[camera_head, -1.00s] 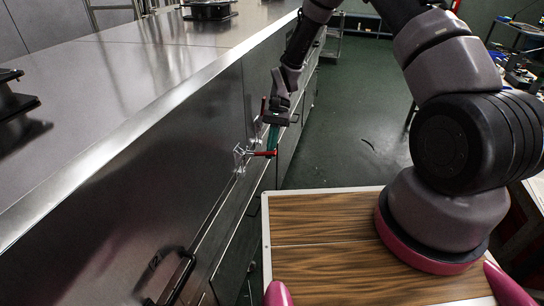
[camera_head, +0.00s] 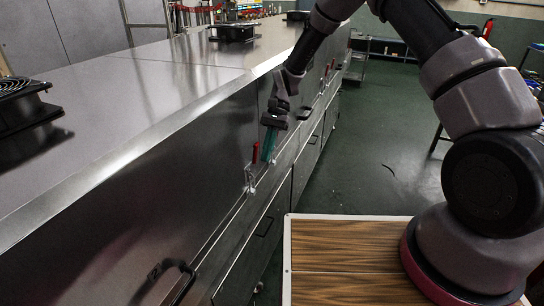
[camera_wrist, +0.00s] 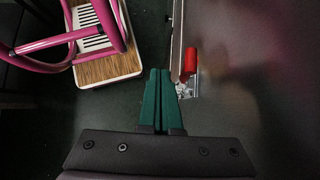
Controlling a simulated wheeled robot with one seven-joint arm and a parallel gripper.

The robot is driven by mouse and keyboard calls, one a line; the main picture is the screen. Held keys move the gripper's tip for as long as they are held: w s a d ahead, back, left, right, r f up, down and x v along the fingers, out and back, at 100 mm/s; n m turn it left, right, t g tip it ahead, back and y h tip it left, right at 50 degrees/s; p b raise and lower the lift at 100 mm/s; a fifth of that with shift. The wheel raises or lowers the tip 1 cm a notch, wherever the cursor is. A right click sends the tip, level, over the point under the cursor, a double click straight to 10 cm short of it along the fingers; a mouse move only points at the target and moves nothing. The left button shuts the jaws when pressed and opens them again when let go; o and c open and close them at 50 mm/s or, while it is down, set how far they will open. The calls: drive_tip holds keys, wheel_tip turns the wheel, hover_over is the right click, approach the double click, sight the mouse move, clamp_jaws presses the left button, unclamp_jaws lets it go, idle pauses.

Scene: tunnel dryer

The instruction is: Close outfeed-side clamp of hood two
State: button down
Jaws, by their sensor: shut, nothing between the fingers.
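A clamp with a red handle (camera_head: 255,152) is on the side of the steel dryer housing. Its handle stands upright above a bright metal bracket (camera_head: 250,179). In the wrist view the red handle (camera_wrist: 190,62) is seen nearly end-on beside the panel edge, with part of the bracket (camera_wrist: 185,90) below it. My gripper (camera_head: 268,148) has green fingers, shut and empty, just right of the handle in the head view. In the wrist view the fingers (camera_wrist: 159,78) are left of the handle, with a small gap.
The steel housing (camera_head: 150,75) fills the left, with dark fan units (camera_head: 233,32) on top. More red handles (camera_head: 328,72) show farther along its side. A black pull handle (camera_head: 172,280) is near the front. Green floor (camera_head: 375,150) is open to the right.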

drive_tip(key=shift+w+a+r, duration=0.15)
drive_tip(key=shift+w+a, duration=0.05)
drive_tip(key=shift+a, duration=0.05)
idle(0.5)
drive_tip(key=v, duration=1.1)
drive_tip(key=d+r+t, duration=0.3)
drive_tip(key=d+r, duration=0.4)
drive_tip(key=r, duration=0.5)
drive_tip(key=s+d+r+t, duration=0.4)
drive_tip(key=s+d+r, duration=0.2)
drive_tip(key=d+r, duration=0.4)
drive_tip(key=s+d+r+t, duration=0.3)
drive_tip(key=s+d, duration=0.2)
drive_tip(key=s, duration=0.3)
drive_tip(key=s+d+r+t, duration=0.4)
drive_tip(key=s+d, duration=0.2)
drive_tip(key=s, duration=0.2)
drive_tip(key=shift+d+r+t+h, duration=0.15)
drive_tip(key=shift+t+h, duration=0.15)
drive_tip(key=shift+h, duration=0.1)
drive_tip(key=shift+s, duration=0.1)
